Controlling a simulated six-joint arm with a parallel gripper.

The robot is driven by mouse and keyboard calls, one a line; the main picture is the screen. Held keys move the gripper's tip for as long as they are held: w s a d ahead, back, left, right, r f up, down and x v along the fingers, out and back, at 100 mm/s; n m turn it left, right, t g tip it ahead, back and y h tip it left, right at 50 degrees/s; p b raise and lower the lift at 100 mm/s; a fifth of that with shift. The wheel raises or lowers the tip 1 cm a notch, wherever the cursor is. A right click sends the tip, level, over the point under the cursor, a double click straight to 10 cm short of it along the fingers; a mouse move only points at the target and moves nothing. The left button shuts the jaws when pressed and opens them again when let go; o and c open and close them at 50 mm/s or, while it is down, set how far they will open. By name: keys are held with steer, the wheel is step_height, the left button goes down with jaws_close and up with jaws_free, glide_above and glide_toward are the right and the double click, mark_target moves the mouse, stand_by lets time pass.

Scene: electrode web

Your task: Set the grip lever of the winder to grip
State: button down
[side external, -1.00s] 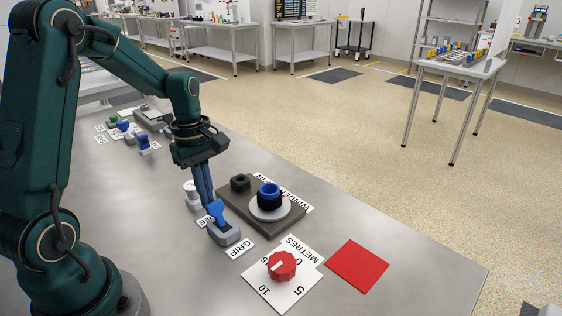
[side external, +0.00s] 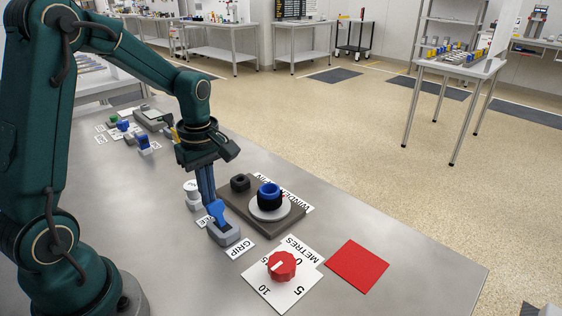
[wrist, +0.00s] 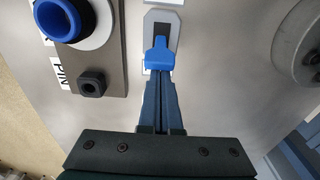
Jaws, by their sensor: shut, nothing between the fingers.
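The winder's grip lever has a blue handle (side external: 217,211) on a grey housing (side external: 229,235). The handle leans away from the GRIP label (side external: 240,249), toward a partly hidden label ending in "LE" (side external: 203,221). In the wrist view the blue handle (wrist: 159,56) covers the near part of a dark slot (wrist: 162,31), whose far part is bare. My gripper (side external: 211,200) is shut and empty. Its fingertips (wrist: 158,78) are right at the handle's near side, on the side away from GRIP; I cannot tell whether they touch.
Beside the lever, the winder plate (side external: 290,222) carries a blue-and-black spool (side external: 269,194) and a small black socket (side external: 240,183). A white cylinder (side external: 193,195) stands behind my fingers. A red METRES dial (side external: 282,266) and red square (side external: 357,266) lie toward the front.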

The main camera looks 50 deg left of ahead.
mark_target(213, 203)
steer(key=d+y, duration=0.2)
steer(key=shift+d+r+y, duration=0.1)
steer(key=shift+r+y, duration=0.25)
steer(key=shift+y, duration=0.05)
steer(key=d+y, duration=0.1)
steer(key=y, duration=0.1)
steer(key=d+y, duration=0.1)
steer(key=y, duration=0.1)
steer(key=shift+d, duration=0.3)
steer(key=shift+a, duration=0.15)
steer(key=shift+r, duration=0.1)
steer(key=shift+r, duration=0.75)
steer(key=shift+a, duration=0.15)
